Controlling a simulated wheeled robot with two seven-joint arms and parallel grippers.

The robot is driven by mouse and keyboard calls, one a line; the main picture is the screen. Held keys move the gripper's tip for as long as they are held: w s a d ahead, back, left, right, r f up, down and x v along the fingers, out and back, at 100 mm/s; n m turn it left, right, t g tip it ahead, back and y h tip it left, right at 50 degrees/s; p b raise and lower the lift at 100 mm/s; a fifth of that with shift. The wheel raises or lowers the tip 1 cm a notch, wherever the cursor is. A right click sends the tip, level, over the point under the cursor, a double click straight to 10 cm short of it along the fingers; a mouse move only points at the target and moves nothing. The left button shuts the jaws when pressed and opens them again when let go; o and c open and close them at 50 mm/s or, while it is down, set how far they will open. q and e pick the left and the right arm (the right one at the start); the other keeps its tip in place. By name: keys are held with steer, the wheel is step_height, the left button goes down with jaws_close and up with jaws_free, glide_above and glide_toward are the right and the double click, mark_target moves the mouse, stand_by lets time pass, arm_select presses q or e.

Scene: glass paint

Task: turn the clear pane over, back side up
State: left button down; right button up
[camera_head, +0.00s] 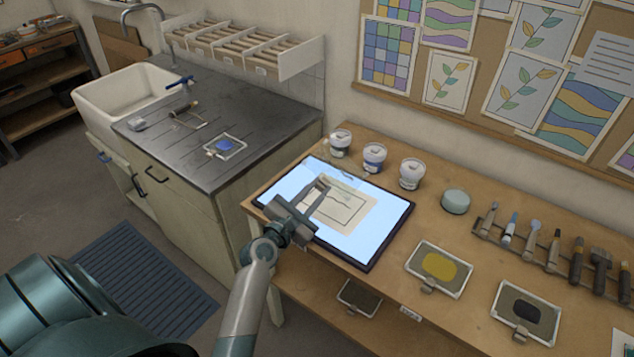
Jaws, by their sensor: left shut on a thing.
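The clear pane (335,168) is a faint, see-through, bluish sheet over the far left part of the lit panel (386,220). Its edges are hard to make out, and I cannot tell which side faces up. My left gripper (322,188) reaches in over the panel and is shut on the pane at its near edge. The pane seems tilted and raised, but its gap to the panel is unclear. A cream pattern sheet (352,210) with dark lines lies on the panel, partly hidden by the gripper. My right gripper is not in view.
Three paint jars, one of them a white-lidded jar (411,174), stand close behind the panel. A round pale green pot (456,201) and a tool rack (520,245) are to the right. A yellow-patched tray (438,268) and a dark-patched tray (525,312) lie in front.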

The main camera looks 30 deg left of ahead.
arm_select(q)
steer(key=n+p, duration=0.3)
steer(key=n+g+b, duration=0.1)
steer(key=n+b, duration=0.1)
steer(key=b, duration=0.3)
glide_above(318, 224)
step_height(318, 224, down, 8)
steer(key=shift+s+f, duration=0.1)
steer(key=shift+f, duration=0.1)
steer(key=shift+f+b, duration=0.65)
steer(key=shift+f, duration=0.5)
steer(key=c, duration=0.9)
jaws_free()
steer(key=shift+s, duration=0.1)
